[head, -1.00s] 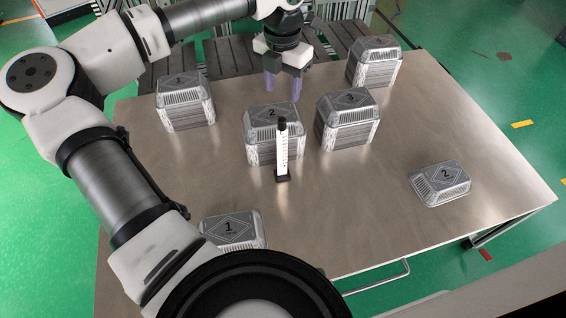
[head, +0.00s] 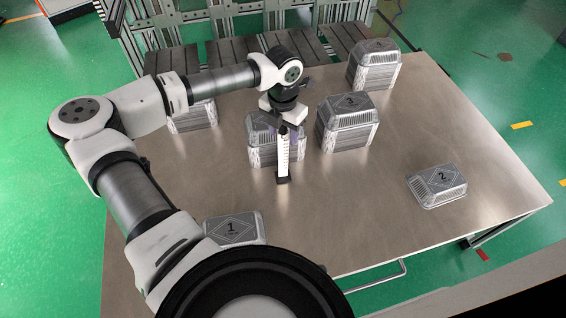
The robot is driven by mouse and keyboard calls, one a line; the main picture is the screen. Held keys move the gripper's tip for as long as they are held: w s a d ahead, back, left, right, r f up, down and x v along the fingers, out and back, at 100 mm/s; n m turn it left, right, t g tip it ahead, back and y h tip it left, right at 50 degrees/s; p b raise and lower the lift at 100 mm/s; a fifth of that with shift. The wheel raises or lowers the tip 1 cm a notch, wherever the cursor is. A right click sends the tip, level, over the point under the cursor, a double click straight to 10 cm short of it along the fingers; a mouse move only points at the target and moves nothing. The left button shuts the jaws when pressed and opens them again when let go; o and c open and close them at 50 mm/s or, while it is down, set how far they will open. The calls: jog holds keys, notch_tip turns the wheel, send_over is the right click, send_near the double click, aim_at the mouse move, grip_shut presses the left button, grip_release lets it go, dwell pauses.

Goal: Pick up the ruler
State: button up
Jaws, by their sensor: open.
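The ruler (head: 283,157) is a white upright strip with dark marks, a black top and a small black base. It stands on the table in front of a stack of foil trays marked 2 (head: 262,151). My gripper (head: 284,134) hangs pointing down over that stack, right behind the ruler's top in the picture. Its purple fingers are apart, one partly hidden by the ruler. Whether they touch the ruler or the stack cannot be told from this view.
A stack marked 3 (head: 347,124) stands close on the right, another stack (head: 375,66) at the back right. A stack (head: 194,117) at the left is partly hidden by my arm. Single trays lie at front left (head: 233,229) and right (head: 437,185). The table's (head: 370,220) front middle is clear.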

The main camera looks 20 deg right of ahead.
jog(key=shift+f, duration=0.1)
grip_shut()
dwell(0.6)
